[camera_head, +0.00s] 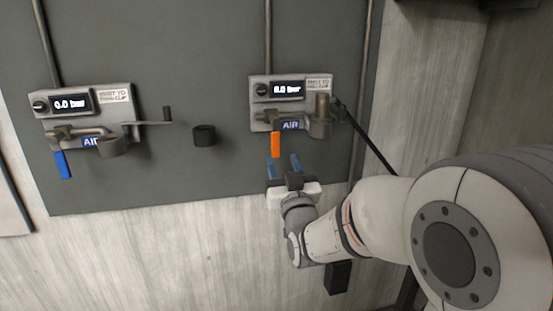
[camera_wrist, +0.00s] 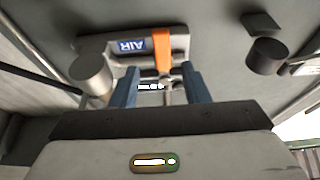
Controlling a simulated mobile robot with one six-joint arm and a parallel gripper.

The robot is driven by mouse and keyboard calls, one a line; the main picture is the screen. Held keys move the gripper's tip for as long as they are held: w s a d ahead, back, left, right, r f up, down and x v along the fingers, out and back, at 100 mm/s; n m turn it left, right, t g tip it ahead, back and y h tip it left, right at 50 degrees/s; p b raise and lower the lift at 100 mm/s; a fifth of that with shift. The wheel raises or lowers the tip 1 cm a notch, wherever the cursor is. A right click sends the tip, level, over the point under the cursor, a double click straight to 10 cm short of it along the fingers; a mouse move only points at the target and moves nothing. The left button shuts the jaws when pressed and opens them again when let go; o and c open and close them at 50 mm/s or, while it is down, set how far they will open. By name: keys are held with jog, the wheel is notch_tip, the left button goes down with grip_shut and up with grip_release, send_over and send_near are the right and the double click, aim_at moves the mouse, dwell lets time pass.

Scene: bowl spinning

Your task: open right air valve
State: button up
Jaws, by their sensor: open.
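The right air valve's orange handle (camera_head: 275,144) hangs straight down from the right air panel (camera_head: 262,124). In the wrist view, which shows the panel upside down, the orange handle (camera_wrist: 162,50) lines up with the gap between my fingers. My gripper (camera_head: 283,162) is just below the handle with its two blue fingers apart and empty. In the wrist view, my gripper (camera_wrist: 160,72) points toward the handle's free end. I cannot tell whether the tips reach past that end.
The left air panel (camera_head: 118,98) has a blue handle (camera_head: 62,164) hanging slightly tilted. A black round holder (camera_head: 204,135) sits on the wall between the panels. A cylinder (camera_head: 322,106) stands at the right panel's right side, with a dark hose (camera_head: 372,146) running down from there.

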aim_at(276, 144)
jog(key=x, duration=0.7)
jog(key=shift+w+a+r, duration=0.2)
jog(key=shift+a+r, duration=0.1)
jog(key=shift+r, duration=0.05)
jog(key=shift+c, duration=0.3)
grip_shut()
